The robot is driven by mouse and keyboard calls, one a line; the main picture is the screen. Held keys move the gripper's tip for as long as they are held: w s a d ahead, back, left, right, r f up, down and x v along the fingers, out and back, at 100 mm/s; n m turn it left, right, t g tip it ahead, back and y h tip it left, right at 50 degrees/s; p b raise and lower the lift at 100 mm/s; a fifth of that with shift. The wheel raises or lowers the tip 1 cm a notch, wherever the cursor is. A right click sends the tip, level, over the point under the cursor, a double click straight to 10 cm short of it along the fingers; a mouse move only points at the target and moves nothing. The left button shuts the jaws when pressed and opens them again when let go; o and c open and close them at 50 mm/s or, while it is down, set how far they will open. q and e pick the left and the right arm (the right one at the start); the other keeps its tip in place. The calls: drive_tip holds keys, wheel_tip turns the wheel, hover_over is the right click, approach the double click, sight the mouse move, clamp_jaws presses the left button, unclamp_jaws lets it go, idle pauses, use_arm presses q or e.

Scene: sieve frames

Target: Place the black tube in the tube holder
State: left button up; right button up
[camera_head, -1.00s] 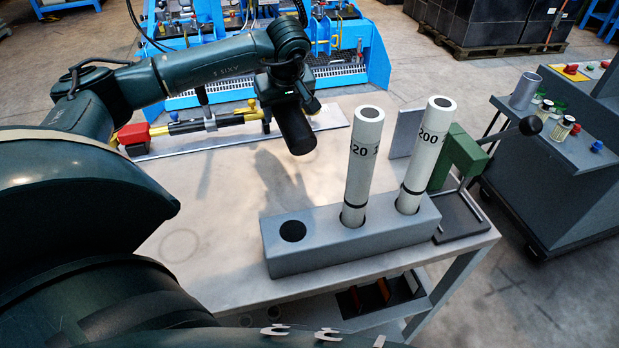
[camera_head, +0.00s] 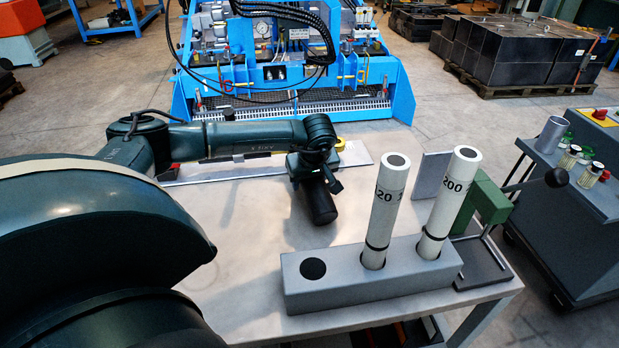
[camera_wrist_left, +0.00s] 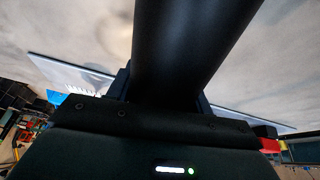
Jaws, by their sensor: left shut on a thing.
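The black tube (camera_head: 321,205) is in my left gripper (camera_head: 306,168), which is shut on it above the table. The tube's lower end points down toward the table, slightly tilted. In the left wrist view the black tube (camera_wrist_left: 190,45) fills the upper middle, between the fingers of the left gripper (camera_wrist_left: 163,92). The tube holder (camera_head: 360,293) is a grey block at the table's front right, nearer the head camera than the tube. Its left hole (camera_head: 313,268) is empty. Two white tubes marked with numbers stand in its middle and right holes. My right gripper is not in view.
The white tube at left (camera_head: 386,210) and the white tube at right (camera_head: 449,205) rise high from the holder. A green lever device (camera_head: 487,200) stands close to their right. The pale table top (camera_head: 240,235) is clear left of the holder. A blue machine (camera_head: 290,75) stands behind.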

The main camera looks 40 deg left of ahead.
use_arm(q)
drive_tip(key=shift+f, duration=0.15)
drive_tip(key=o, duration=1.1)
